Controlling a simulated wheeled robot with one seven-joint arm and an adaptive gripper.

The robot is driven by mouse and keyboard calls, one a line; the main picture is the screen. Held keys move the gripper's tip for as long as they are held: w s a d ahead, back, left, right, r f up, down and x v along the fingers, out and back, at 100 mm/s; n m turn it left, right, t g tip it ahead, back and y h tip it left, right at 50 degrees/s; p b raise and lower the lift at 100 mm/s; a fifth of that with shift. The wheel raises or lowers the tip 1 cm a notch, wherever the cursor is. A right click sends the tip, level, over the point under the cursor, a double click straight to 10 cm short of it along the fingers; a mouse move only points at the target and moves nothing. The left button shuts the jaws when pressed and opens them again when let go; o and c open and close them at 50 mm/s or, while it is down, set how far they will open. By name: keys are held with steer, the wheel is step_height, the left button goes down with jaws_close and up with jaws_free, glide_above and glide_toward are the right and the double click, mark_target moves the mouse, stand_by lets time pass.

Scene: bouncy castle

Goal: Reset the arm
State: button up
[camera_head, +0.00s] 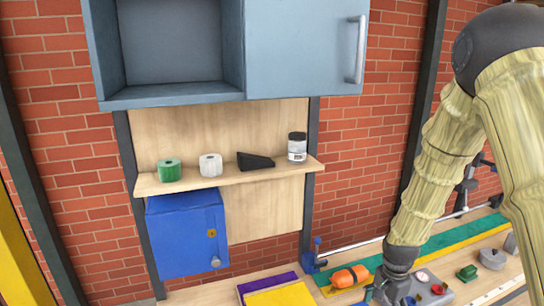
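My arm comes in from the upper right, with a dark elbow joint and pale yellow, fabric-like sleeves. It bends down to a dark wrist low in the picture, right of centre. The dark end of the arm (392,288) runs to the bottom edge, over the workbench. I cannot make out the fingers, so I cannot tell whether my gripper is open, shut or holding anything.
A wooden shelf (232,178) holds a green roll (169,170), a white roll (210,165), a black wedge (255,161) and a jar (297,147). A blue box (187,237) hangs below. Grey cabinet (300,45) above. Orange object (349,276) and green piece (467,272) lie near the wrist.

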steer(key=s+a+f+n+b, duration=0.25)
steer(key=s+f, duration=0.45)
steer(key=f, duration=0.4)
steer(key=s+a+f+n+b, duration=0.1)
steer(key=s+f+n+b, duration=0.2)
steer(key=s+f, duration=0.6)
steer(key=s+a+f+n+b, duration=0.2)
steer(key=s+f+n, duration=0.1)
steer(key=s+f, duration=0.4)
steer(key=s+a+f+n+b, duration=0.3)
steer(key=s+f, duration=0.4)
steer(key=s, duration=0.3)
steer(key=shift+f+n, duration=0.35)
steer(key=shift+n, duration=0.2)
